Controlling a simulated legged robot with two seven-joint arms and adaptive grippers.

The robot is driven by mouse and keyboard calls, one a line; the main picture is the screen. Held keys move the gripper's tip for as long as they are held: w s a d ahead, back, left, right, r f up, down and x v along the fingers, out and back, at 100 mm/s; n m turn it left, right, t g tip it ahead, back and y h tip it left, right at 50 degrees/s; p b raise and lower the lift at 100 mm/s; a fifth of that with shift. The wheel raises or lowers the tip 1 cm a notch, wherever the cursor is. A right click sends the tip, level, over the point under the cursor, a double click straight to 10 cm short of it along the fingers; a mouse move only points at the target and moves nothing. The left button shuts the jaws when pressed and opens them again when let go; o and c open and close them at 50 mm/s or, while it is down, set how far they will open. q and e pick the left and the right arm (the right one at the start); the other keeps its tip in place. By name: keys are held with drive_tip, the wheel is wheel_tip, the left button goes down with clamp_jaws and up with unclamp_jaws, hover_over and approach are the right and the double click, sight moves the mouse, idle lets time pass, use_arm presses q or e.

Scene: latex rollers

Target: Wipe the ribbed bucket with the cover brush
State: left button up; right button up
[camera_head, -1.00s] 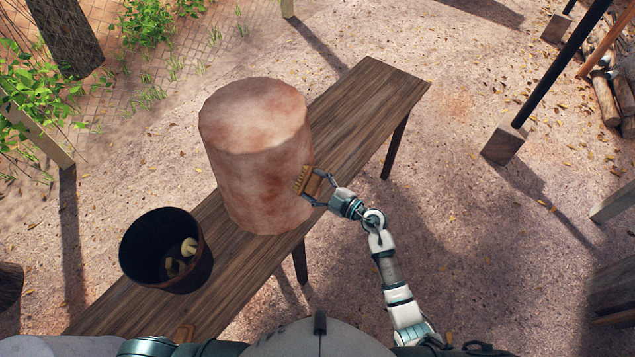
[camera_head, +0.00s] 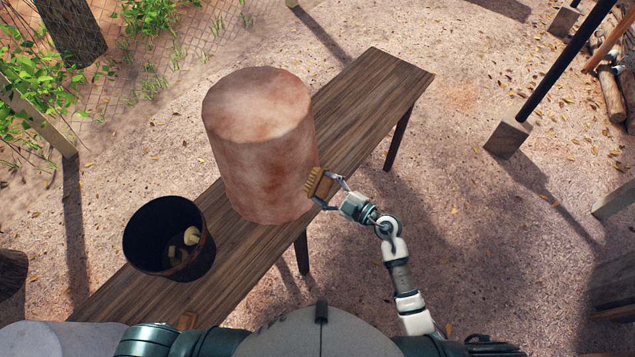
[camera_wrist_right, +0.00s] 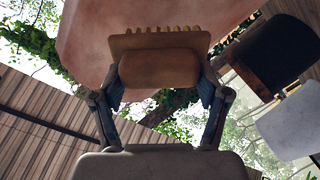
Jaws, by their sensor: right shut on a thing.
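My right gripper (camera_head: 333,191) is shut on a brown wooden brush (camera_head: 320,184) with pale bristles. The brush also shows between the fingers in the right wrist view (camera_wrist_right: 158,68). Its bristles face a large pinkish, mottled cylinder (camera_head: 262,150), which stands upright on a bench. They are at the cylinder's lower right side; I cannot tell whether they touch. The cylinder fills the top of the wrist view (camera_wrist_right: 90,40). A dark open bucket (camera_head: 150,255) stands left of it on the bench, with pale pieces inside. I see no clear ribs on either. My left gripper is not in view.
The wooden bench (camera_head: 370,95) runs diagonally, bare at its far right end. A dark post on a wooden block (camera_head: 508,139) stands at the right. Sandy ground right of the bench is open.

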sight(328, 190)
drive_tip(key=shift+s+d, duration=0.35)
drive_tip(key=shift+d, duration=0.25)
drive_tip(key=shift+v, duration=1.5)
wheel_tip(328, 190, down, 7)
drive_tip(key=w+b, duration=0.1)
drive_tip(key=b, duration=0.5)
drive_tip(key=b+x, duration=0.2)
drive_tip(key=x, duration=0.3)
drive_tip(key=shift+w+a+r, duration=0.15)
drive_tip(key=shift+w+a, duration=0.1)
drive_tip(key=shift+w, duration=0.05)
drive_tip(key=shift+w+a, duration=0.1)
drive_tip(key=shift+p+x, duration=0.55)
drive_tip(key=shift+x, duration=0.4)
